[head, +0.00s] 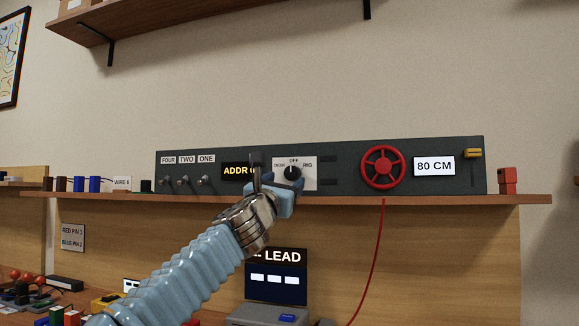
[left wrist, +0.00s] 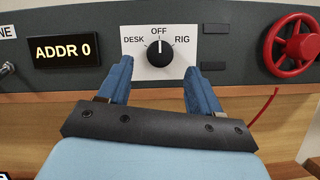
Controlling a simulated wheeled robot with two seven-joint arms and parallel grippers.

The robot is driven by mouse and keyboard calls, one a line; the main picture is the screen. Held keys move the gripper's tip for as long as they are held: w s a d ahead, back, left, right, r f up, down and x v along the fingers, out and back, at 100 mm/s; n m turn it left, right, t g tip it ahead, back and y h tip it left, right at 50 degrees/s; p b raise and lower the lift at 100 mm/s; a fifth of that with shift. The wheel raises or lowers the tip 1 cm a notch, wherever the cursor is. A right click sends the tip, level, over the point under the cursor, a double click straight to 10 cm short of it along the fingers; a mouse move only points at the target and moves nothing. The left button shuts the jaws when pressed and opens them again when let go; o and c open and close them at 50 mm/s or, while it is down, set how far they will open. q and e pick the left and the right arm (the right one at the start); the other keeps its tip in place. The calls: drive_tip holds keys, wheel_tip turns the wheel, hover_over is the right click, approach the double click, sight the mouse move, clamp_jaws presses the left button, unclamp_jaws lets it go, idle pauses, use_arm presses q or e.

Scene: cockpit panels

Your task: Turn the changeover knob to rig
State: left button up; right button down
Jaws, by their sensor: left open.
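The changeover knob (head: 292,173) is a round black knob on a white plate marked DESK, OFF and RIG, set in the dark grey panel. In the left wrist view the knob (left wrist: 159,53) has its white pointer line straight up at OFF. My left gripper (head: 276,180) is in front of the plate, with part of it covering the plate's lower edge in the head view. In the left wrist view its two blue fingers (left wrist: 159,78) are spread apart, one low on each side of the knob, with a gap to it. My right gripper is in neither view.
The panel (head: 340,182) stands on a wooden shelf (head: 430,200). A red handwheel (head: 383,167) is right of the knob, and an ADDR 0 display (left wrist: 64,49) is left of it. Several toggle switches (head: 184,181) sit further left. A red cable (head: 375,250) hangs below the shelf.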

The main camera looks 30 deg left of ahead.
sight(291, 175)
use_arm(q)
drive_tip(key=p+x, duration=0.1)
drive_tip(key=x, duration=0.2)
drive_tip(key=shift+r, duration=0.25)
drive_tip(key=shift+w+a+p, duration=0.1)
drive_tip(key=shift+w+p, duration=0.3)
drive_tip(key=shift+w, duration=0.25)
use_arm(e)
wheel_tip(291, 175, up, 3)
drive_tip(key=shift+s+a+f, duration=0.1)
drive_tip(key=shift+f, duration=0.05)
use_arm(q)
drive_tip(key=c, duration=1)
drive_tip(key=shift+c, duration=0.2)
